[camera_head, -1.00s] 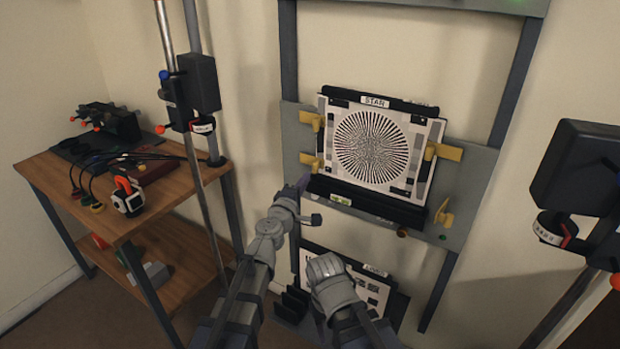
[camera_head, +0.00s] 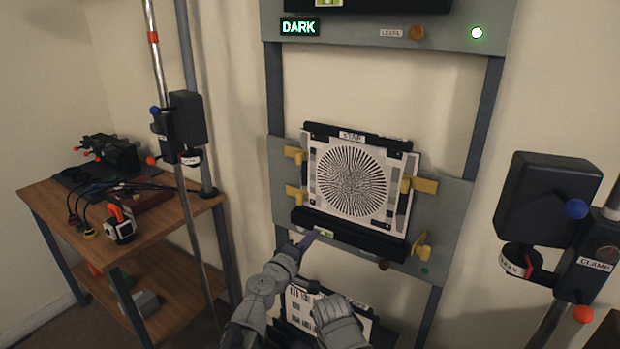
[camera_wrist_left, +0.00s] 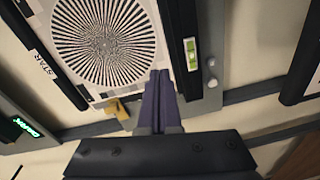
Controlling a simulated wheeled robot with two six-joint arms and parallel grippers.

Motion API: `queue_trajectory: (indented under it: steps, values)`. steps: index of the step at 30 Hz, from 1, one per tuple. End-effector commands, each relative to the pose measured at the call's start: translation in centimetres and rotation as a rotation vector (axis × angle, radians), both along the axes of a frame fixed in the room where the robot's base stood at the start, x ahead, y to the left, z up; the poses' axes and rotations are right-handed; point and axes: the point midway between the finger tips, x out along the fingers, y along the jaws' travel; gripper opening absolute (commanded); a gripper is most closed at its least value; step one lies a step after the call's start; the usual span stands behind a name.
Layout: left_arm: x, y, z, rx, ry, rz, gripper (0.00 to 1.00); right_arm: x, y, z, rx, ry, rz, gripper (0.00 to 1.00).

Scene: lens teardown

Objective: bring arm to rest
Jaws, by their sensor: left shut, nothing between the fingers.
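My left gripper (camera_head: 305,240) is shut and empty, just below the lower black ledge of the STAR chart holder in the head view. In the left wrist view its purple fingers (camera_wrist_left: 160,90) lie together, in front of the edge of the STAR chart (camera_wrist_left: 105,40). I cannot tell whether the fingertips touch the holder. The STAR chart (camera_head: 350,182) is upright on the grey plate, with yellow clamps (camera_head: 297,192) at its sides. My right arm shows at the bottom middle of the head view; its gripper cannot be made out.
A second chart (camera_head: 300,305) is partly hidden behind my arms. A wooden cart (camera_head: 150,225) with cables and small devices stands at left. Black lamp heads on poles stand at left (camera_head: 187,118) and right (camera_head: 548,198).

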Motion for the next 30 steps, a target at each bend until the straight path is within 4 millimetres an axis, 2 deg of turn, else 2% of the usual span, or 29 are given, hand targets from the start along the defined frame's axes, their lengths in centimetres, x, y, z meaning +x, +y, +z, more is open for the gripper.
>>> queue_trajectory:
  steps: [3, 6, 10, 12, 15, 21, 26, 27, 30]
  values:
    - [-2.2, -1.1, -3.5, 0.256, 0.029, -0.172, 0.00, 0.0, 0.0, 0.0, 0.000, 0.000, 0.000, 0.53]
    - [-4.6, -0.7, -7.8, 0.490, 0.106, -0.318, 0.00, 0.0, 0.0, 0.0, 0.000, 0.000, 0.000, 0.53]
    - [-8.2, 2.3, -13.4, 0.763, 0.265, -0.473, 0.00, 0.0, 0.0, 0.0, 0.000, 0.000, 0.000, 0.53]
    - [-9.9, 4.4, -15.6, 0.876, 0.355, -0.530, 0.00, 0.0, 0.0, 0.0, 0.000, 0.000, 0.000, 0.53]
    - [-12.2, 7.3, -17.8, 1.000, 0.475, -0.590, 0.00, 0.0, 0.0, 0.0, 0.000, 0.000, 0.000, 0.53]
    - [-16.1, 12.9, -20.1, 1.181, 0.702, -0.658, 0.00, 0.0, 0.0, 0.0, 0.000, 0.000, 0.000, 0.53]
    - [-19.0, 17.1, -20.7, 1.287, 0.881, -0.687, 0.00, 0.0, 0.0, 0.0, 0.000, 0.000, 0.000, 0.53]
    - [-19.2, 15.6, -20.7, 1.300, 0.862, -0.715, 0.00, 0.0, 0.0, 0.0, 0.000, 0.000, 0.000, 0.53]
    - [-20.0, 13.6, -20.7, 1.335, 0.849, -0.763, 0.00, 0.0, 0.0, 0.0, 0.000, 0.000, 0.000, 0.53]
